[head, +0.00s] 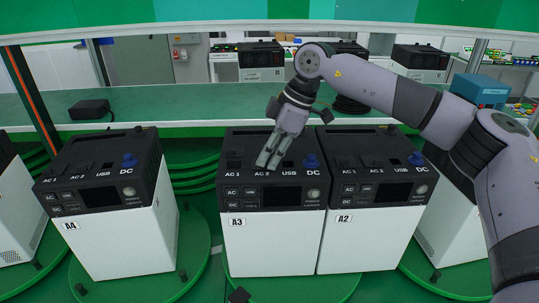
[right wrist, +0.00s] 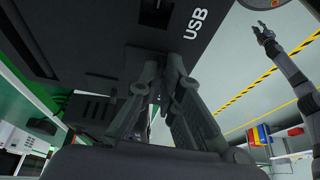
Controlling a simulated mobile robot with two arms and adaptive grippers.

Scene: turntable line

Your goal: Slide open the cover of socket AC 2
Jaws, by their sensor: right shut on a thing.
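The power station A3 (head: 271,245) stands in the middle of the head view, with a white body and a dark top panel labelled AC 1, AC 2, USB and DC. My right gripper (head: 268,164) points down at its top, at the AC 2 label. Its fingertips are close together on the dark panel, shut on the small AC 2 cover, which the fingers mostly hide. In the right wrist view, the fingertips (right wrist: 172,66) meet at the dark panel beside the USB label. My left gripper (right wrist: 264,34) shows small in the right wrist view, away from the station; its jaws are unclear.
Station A2 (head: 358,245) stands close on the right of A3, and station A4 (head: 125,245) stands apart on the left. They rest on green turntables (head: 190,287). A green shelf (head: 180,107) behind holds a black box (head: 89,109).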

